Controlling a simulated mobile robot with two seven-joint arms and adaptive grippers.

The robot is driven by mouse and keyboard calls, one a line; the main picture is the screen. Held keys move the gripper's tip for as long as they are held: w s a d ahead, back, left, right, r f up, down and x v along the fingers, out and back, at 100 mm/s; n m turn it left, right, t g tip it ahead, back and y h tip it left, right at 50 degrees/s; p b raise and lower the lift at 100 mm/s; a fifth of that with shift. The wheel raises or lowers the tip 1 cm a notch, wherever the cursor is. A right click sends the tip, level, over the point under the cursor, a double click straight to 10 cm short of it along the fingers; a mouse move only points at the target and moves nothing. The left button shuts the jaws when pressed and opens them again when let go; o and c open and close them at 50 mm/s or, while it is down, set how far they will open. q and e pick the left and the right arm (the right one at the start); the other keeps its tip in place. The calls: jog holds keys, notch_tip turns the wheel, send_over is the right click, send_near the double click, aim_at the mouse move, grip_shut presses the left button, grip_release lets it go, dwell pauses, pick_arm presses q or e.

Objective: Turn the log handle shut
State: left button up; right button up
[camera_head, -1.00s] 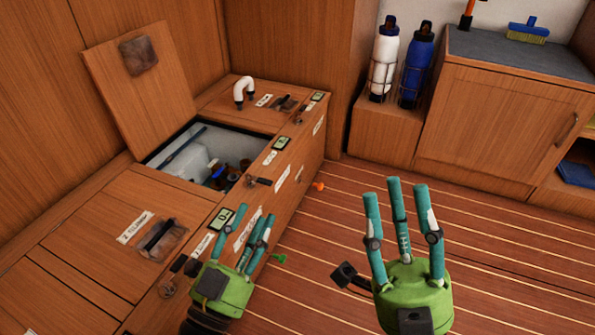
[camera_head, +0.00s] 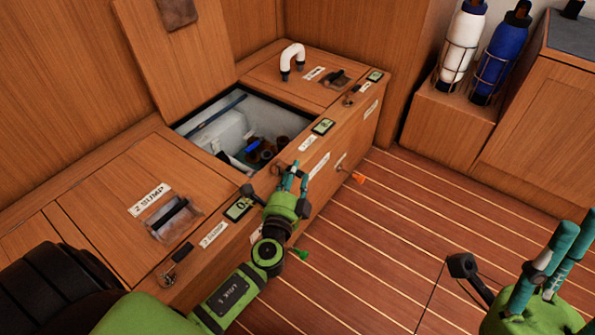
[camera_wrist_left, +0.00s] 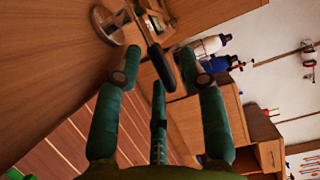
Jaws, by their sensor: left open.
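A black lever handle (camera_wrist_left: 162,68) on a round metal base (camera_wrist_left: 112,26) shows in the left wrist view, close beyond and between my left gripper's fingertips. In the head view, the fingers cover this handle on the locker's front edge. No legible "log" label shows. My left gripper (camera_head: 294,175) is open, its teal fingers spread, at the front edge of the open compartment (camera_head: 270,112). I cannot tell whether a finger touches the lever. My right gripper (camera_head: 570,240) is at the lower right, partly cut off, fingers apart and empty.
Another handle (camera_head: 178,256) sits by the closed sump lid (camera_head: 110,220), and one (camera_head: 352,95) farther along. A raised lid (camera_head: 180,60) leans against the wall. White (camera_head: 463,45) and blue (camera_head: 500,55) bottles stand in racks. The striped floor (camera_head: 390,230) is clear.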

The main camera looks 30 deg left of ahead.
pick_arm(q)
jog(key=shift+w+a, duration=0.15)
jog(key=shift+w, duration=0.55)
grip_shut()
